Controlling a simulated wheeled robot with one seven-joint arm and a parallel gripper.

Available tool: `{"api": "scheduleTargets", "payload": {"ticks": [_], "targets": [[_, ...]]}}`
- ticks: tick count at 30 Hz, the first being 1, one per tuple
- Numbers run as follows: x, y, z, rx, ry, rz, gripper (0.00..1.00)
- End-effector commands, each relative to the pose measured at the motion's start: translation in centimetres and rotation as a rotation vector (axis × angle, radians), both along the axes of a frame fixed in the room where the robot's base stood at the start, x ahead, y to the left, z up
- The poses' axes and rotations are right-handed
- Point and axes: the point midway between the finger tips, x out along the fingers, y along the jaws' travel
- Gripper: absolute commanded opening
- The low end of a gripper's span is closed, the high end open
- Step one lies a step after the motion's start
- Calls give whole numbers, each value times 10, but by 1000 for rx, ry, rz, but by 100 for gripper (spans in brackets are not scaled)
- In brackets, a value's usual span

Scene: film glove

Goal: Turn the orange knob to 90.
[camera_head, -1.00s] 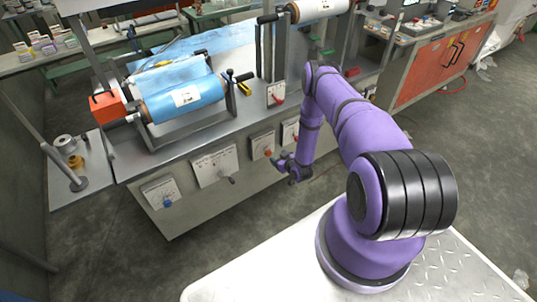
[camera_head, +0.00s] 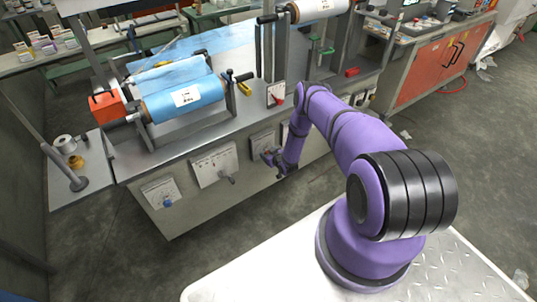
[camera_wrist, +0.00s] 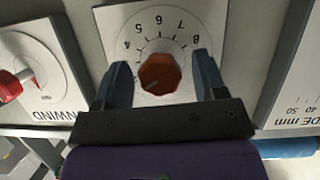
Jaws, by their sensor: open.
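The orange knob (camera_wrist: 160,74) sits in the middle of a white dial plate (camera_wrist: 178,18) in the wrist view. The dial's visible numbers include 4 to 8 and appear upside down; where the knob points is hard to tell. My gripper (camera_wrist: 163,66) is open, with one blue finger on each side of the knob. Gaps show between fingers and knob in this view; contact cannot be told. In the head view, my gripper (camera_head: 273,161) is at the cabinet front, over the lower part of the plate (camera_head: 262,141), and hides the knob.
A plate with a red knob (camera_wrist: 10,86), lettered as unwind, is left in the wrist view. A scale plate (camera_wrist: 300,85) marked in mm is at right. In the head view, a plate with a lever (camera_head: 214,164) and one with a blue knob (camera_head: 167,202) lie left of my gripper.

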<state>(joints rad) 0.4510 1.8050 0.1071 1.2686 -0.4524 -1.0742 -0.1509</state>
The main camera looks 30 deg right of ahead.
Motion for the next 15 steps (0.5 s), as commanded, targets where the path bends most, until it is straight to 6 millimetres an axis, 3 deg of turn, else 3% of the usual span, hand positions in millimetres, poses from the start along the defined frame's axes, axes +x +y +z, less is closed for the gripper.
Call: {"api": "scheduleTargets", "payload": {"ticks": [9, 15], "targets": [[2, 0, -1, 0, 0, 0, 65], [2, 0, -1, 0, 0, 0, 19]]}}
